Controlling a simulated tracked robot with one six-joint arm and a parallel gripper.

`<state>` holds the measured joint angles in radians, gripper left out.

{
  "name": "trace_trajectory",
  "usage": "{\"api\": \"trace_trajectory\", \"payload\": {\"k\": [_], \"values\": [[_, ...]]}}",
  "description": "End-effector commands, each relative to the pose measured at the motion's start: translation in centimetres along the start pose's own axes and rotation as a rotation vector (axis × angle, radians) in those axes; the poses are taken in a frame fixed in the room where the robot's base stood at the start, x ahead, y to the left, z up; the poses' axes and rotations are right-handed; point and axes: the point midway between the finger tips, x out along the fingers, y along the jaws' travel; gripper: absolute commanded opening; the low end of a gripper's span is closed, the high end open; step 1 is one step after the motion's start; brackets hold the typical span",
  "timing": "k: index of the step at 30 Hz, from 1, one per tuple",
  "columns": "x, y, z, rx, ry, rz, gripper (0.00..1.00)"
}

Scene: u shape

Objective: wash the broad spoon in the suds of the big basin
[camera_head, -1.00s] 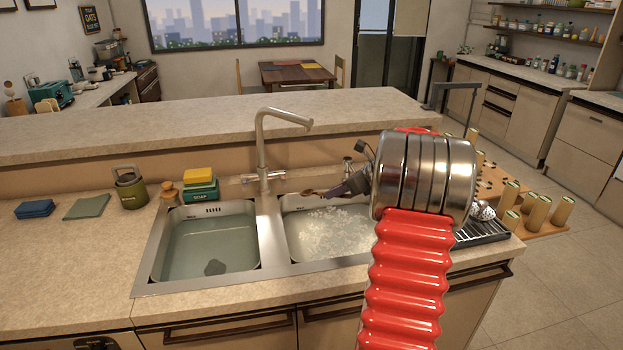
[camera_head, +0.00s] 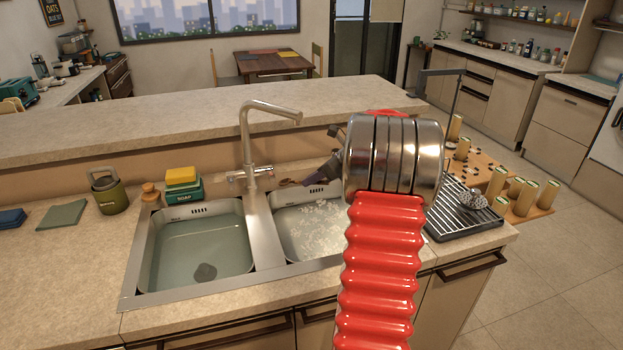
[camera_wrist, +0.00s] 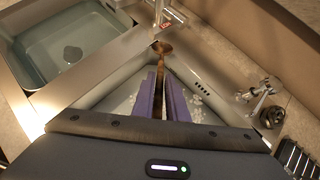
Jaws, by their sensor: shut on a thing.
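My gripper (camera_head: 316,177) is shut on the broad spoon (camera_wrist: 161,62). Its purple fingers (camera_wrist: 160,100) hold the brown spoon by its handle, with the bowl pointing away from me. In the head view the spoon (camera_head: 290,184) is small and dark, over the back of the right basin (camera_head: 303,232). That basin holds water with white suds. The spoon looks above the suds; I cannot tell its exact height. My arm hides the right part of this basin. In the wrist view some suds (camera_wrist: 195,100) show beside the fingers.
The tap (camera_head: 247,150) stands close left of the spoon. The left basin (camera_head: 203,250) holds clear water with a dark round spot. A soap box (camera_head: 184,190) with a yellow sponge stands behind it. A drying rack (camera_head: 465,212) holding a metal item is at right.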

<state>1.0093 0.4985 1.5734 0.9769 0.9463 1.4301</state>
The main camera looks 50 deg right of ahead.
Motion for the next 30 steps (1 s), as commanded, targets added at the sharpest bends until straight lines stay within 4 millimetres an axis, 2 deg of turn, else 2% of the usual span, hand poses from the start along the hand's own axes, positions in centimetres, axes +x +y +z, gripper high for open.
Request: {"api": "trace_trajectory", "payload": {"k": [11, 30], "values": [[0.5, 0.0, -0.5, 0.002, 0.000, 0.000, 0.00], [3.6, 0.0, -4.0, 0.003, 0.000, 0.001, 0.00]]}}
